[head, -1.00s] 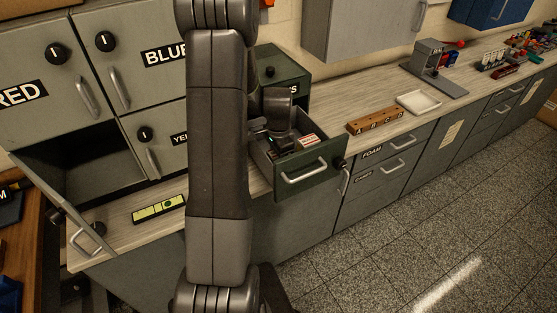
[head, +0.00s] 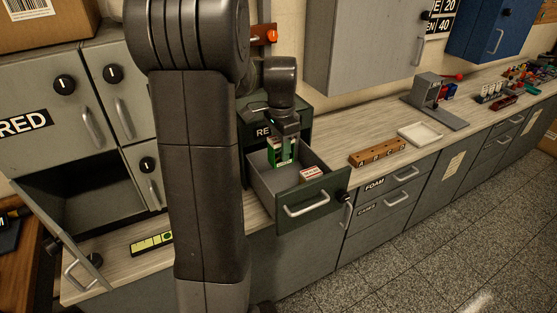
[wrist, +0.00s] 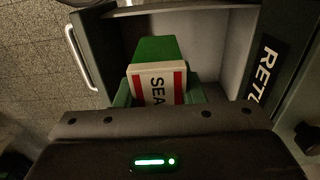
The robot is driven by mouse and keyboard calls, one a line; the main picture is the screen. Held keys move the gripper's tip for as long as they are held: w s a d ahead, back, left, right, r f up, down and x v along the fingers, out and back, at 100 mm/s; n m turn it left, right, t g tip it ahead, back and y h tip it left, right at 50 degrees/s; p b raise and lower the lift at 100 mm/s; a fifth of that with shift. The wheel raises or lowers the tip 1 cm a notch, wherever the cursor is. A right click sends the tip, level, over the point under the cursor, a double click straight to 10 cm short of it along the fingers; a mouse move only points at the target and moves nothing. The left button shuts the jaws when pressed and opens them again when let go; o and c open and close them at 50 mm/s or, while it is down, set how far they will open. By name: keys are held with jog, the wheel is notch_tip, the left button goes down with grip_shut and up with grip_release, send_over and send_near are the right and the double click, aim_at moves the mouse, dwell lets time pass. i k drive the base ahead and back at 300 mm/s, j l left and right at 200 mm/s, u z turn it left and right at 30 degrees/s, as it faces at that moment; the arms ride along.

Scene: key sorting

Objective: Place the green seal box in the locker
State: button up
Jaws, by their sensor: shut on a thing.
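My gripper (head: 283,158) is shut on the green seal box (head: 284,150), upright just above the back of the open drawer. Among the lockers at left, one lower locker (head: 112,166) stands open with a dark interior. Its door (head: 84,277) hangs outward; its label is not readable.
The open drawer (head: 309,206) holds another box (head: 311,175) with a red and white label. A yellow-green strip (head: 152,242) lies on the counter before the lockers. A wooden block (head: 377,152) and white tray (head: 419,133) stand to the right. My arm hides part of the lockers.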

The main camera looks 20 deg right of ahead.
aim_at(104, 205)
jog(key=k, duration=1)
